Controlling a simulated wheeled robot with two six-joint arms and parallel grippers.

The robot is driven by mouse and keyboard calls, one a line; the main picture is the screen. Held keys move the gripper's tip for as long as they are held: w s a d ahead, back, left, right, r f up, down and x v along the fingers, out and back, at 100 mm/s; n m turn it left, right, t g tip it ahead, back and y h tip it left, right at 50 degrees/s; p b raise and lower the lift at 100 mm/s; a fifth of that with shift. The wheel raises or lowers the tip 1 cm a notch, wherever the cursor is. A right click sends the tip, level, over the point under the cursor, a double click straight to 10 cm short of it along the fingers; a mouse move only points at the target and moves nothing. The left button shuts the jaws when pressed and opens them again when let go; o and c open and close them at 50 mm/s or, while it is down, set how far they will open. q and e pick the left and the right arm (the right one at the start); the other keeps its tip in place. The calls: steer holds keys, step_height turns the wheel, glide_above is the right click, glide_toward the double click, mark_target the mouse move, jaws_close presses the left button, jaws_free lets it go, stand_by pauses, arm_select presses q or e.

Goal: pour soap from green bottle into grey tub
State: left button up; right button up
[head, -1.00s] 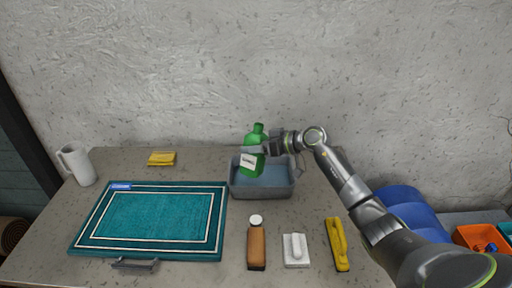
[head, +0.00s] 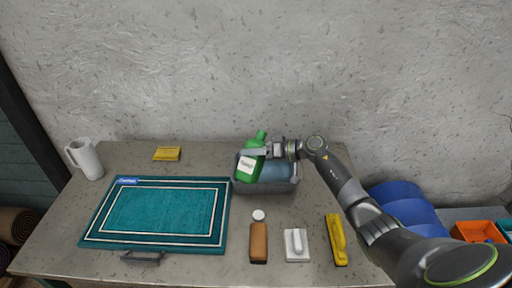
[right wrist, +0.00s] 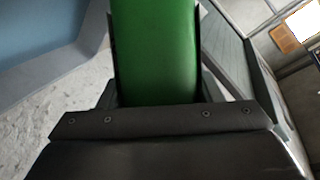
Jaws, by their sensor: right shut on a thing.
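The green bottle (head: 254,160) with a white label is in the head view, over the left part of the grey tub. It leans a little, its neck toward the upper right. My right gripper (head: 268,150) is shut on the bottle. In the right wrist view the green bottle (right wrist: 158,50) fills the space between the fingers. The grey tub (head: 268,187) stands at the back of the table with bluish contents or a bluish inside. I cannot tell whether any soap flows. My left gripper is out of view.
A teal rug (head: 155,213) on a board lies left of the tub. A white jug (head: 85,160) and yellow cloth (head: 167,154) are behind it. A brown-handled brush (head: 258,243), white scrubber (head: 296,245) and yellow brush (head: 336,240) lie in front. Blue drum (head: 405,205) stands right.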

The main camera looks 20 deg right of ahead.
stand_by(0.3)
steer(key=shift+s+a+r+m+p, duration=0.15)
steer(key=shift+m+p, duration=0.25)
steer(key=shift+p, duration=0.7)
steer(key=shift+a+f+y+p, duration=0.1)
steer(key=shift+f+y+p, duration=0.1)
steer(key=shift+y+p, duration=0.15)
steer(key=shift+f, duration=0.1)
steer(key=shift+s+a+m+y+p, duration=0.15)
steer(key=shift+m+y+p, duration=0.1)
steer(key=shift+m+p, duration=0.35)
steer(key=shift+f, duration=0.35)
